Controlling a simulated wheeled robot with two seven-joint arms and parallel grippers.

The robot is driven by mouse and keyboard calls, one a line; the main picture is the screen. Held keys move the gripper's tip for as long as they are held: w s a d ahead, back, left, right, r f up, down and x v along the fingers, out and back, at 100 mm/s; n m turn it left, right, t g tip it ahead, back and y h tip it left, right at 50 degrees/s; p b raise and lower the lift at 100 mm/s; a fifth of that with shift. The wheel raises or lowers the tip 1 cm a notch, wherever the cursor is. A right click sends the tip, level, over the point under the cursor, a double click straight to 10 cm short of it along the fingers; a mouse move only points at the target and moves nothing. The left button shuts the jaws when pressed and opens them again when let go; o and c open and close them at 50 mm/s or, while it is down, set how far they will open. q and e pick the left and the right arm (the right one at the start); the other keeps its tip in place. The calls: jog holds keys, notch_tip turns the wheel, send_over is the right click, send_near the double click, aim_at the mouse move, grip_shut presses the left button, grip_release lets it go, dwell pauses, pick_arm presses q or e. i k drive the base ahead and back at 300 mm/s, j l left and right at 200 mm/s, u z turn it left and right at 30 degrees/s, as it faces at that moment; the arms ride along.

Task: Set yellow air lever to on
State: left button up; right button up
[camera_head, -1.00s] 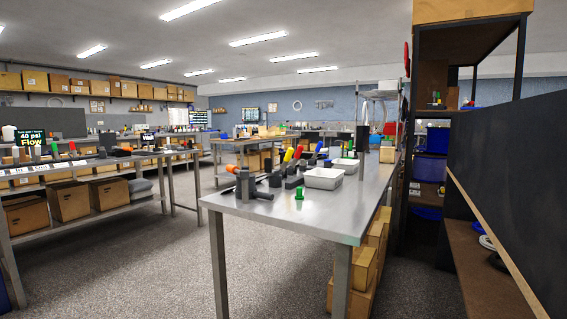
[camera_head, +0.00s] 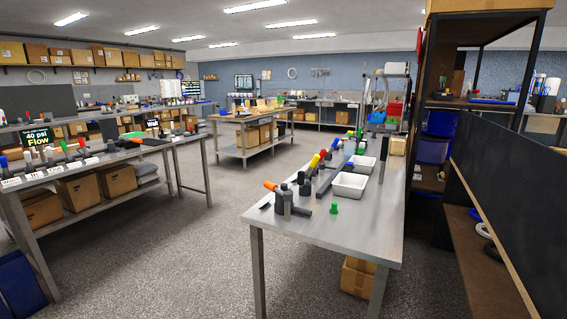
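Neither of my grippers is in view. A yellow-handled piece (camera_head: 314,161) stands in a row of coloured handles on the middle steel table; at this distance I cannot tell whether it is the yellow air lever. A dark sign (camera_head: 37,138) there reads "40 psi Flow". I cannot make out a yellow lever on that bench or any lever's setting.
The middle steel table (camera_head: 318,228) carries an orange-handled tool (camera_head: 272,186), a green fitting (camera_head: 334,208) and white trays (camera_head: 349,186). The left bench (camera_head: 105,158) has boxes beneath. Open carpet (camera_head: 185,245) lies between them. A dark panel (camera_head: 520,205) and shelving stand on the right.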

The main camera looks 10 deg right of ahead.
aim_at(314, 162)
jog(key=i+j+u, duration=0.45)
jog(key=i, duration=0.15)
jog(key=i+u, duration=0.4)
jog(key=i, duration=0.2)
jog(key=i+u, duration=0.45)
jog(key=i, duration=0.2)
jog(key=i+z, duration=0.35)
jog(key=i, duration=0.25)
jog(key=i+j+z, duration=0.35)
jog(key=i, duration=0.3)
jog(key=l, duration=0.1)
